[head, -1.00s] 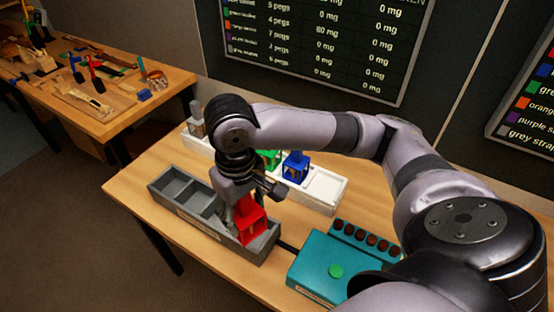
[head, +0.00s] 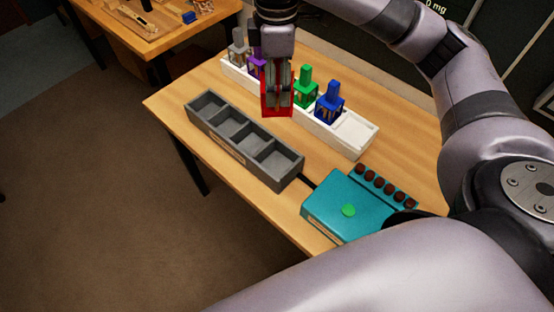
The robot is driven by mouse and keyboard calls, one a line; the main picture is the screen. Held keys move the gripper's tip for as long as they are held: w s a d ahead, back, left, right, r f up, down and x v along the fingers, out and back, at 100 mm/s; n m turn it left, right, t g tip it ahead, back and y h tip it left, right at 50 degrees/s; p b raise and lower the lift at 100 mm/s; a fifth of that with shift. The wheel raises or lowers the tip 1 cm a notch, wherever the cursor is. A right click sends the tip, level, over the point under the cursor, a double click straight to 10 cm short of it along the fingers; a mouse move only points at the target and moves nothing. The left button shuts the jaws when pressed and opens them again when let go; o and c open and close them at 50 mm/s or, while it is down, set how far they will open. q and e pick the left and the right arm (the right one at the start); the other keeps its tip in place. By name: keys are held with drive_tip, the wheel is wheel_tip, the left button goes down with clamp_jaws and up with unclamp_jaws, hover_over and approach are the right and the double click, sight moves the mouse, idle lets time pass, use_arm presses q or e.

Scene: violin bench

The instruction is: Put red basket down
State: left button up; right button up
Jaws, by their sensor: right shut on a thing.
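The red basket (head: 278,108) is held by my right gripper (head: 278,85), which is shut on its upper part. In the picture, gripper and basket overlap the white rack (head: 349,137), between the purple basket and the green one. I cannot tell how high the basket hangs over the rack. The grey tray (head: 212,137) with several compartments lies in front, and all its compartments look empty. The white rack holds a grey basket (head: 238,50), a purple basket (head: 256,66), a green basket (head: 306,92) and a blue basket (head: 329,104). My left gripper is not in view.
A teal box (head: 350,208) with a green button and a row of dark knobs stands at the right front of the table. The white rack's right end is empty. Another bench (head: 170,38) with tools stands at the back left.

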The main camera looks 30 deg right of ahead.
sight(277, 108)
wheel_tip(277, 108, down, 20)
drive_tip(key=p, duration=0.2)
drive_tip(key=shift+r, duration=0.2)
drive_tip(key=shift+f, duration=0.2)
drive_tip(key=o, duration=1.4)
drive_tip(key=shift+o, duration=0.2)
drive_tip(key=shift+r, duration=0.1)
wheel_tip(277, 108, up, 12)
drive_tip(key=shift+r+b, duration=0.1)
drive_tip(key=shift+b, duration=0.85)
